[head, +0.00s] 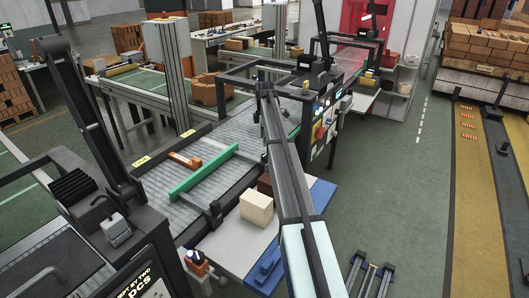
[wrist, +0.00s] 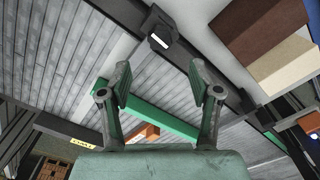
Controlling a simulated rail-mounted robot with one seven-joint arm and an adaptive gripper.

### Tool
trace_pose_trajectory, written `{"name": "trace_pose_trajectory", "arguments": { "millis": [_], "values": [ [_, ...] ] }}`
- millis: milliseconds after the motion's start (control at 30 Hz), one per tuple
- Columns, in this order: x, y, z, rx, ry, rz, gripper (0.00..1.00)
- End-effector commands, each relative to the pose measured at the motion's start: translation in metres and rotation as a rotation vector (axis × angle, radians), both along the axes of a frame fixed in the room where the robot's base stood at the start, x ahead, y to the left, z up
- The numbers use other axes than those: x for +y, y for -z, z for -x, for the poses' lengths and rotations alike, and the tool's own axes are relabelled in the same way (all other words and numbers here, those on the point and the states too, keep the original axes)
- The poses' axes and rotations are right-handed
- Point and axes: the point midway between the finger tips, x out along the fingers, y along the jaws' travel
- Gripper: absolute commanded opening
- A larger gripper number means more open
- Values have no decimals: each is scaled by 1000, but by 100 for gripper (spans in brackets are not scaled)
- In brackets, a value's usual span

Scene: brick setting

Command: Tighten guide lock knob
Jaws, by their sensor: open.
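My gripper (wrist: 160,78) is open and empty in the wrist view, its two fingers spread above the roller conveyor. A green guide bar (wrist: 160,118) runs diagonally behind the fingers; it also lies across the conveyor in the head view (head: 204,173). A dark block with a white mark (wrist: 160,40) sits on the conveyor's side rail, beyond the fingertips and apart from them. It may be the dark clamp (head: 214,212) on the near rail in the head view. I cannot make out a guide lock knob for certain. My fingers are not discernible in the head view.
An orange piece (head: 184,160) lies beside the green bar. A cream box (head: 257,207) and a brown box stand on the side table by the rail. A control panel (head: 322,125) with buttons stands at the conveyor's far end. Green floor at right is largely clear.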

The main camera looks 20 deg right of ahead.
Motion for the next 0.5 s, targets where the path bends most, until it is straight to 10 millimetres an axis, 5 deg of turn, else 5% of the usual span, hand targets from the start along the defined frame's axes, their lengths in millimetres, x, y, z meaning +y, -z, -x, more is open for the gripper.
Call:
{"name": "trace_pose_trajectory", "arguments": {
  "millis": [300, 500],
  "values": [
    [0, 57, 1, 2, 0, 0, 63],
    [0, 79, 0, 1, 0, 0, 63]
  ]
}}
